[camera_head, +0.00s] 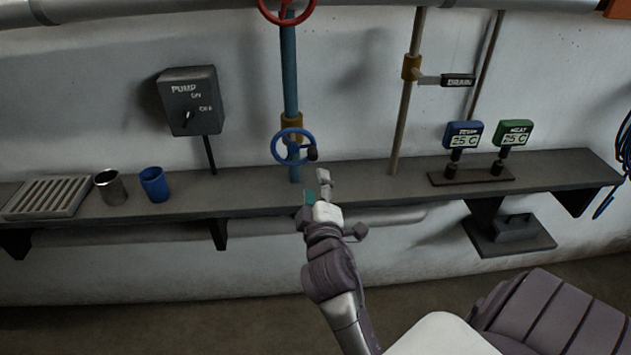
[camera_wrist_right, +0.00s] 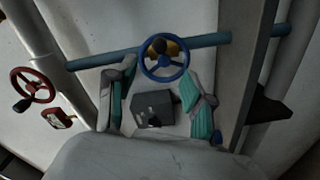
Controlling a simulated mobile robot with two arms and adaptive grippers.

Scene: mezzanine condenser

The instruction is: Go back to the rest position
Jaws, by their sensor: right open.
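My right gripper (camera_head: 321,190) is in the head view, raised in front of the shelf, just below and right of the blue valve wheel (camera_head: 293,147). In the right wrist view its two fingers (camera_wrist_right: 157,98) are apart with nothing between them. The blue wheel (camera_wrist_right: 164,60) shows beyond the fingertips there, on a blue pipe, and the fingers do not appear to touch it. My left gripper is not in view.
A long shelf (camera_head: 250,200) runs along the wall, holding a drain grate (camera_head: 48,197), a metal cup (camera_head: 110,188), a blue cup (camera_head: 154,184) and two gauges (camera_head: 463,135) (camera_head: 513,133). A pump switch box (camera_head: 190,100), a red wheel (camera_head: 287,10) and a drain lever (camera_head: 445,80) are above.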

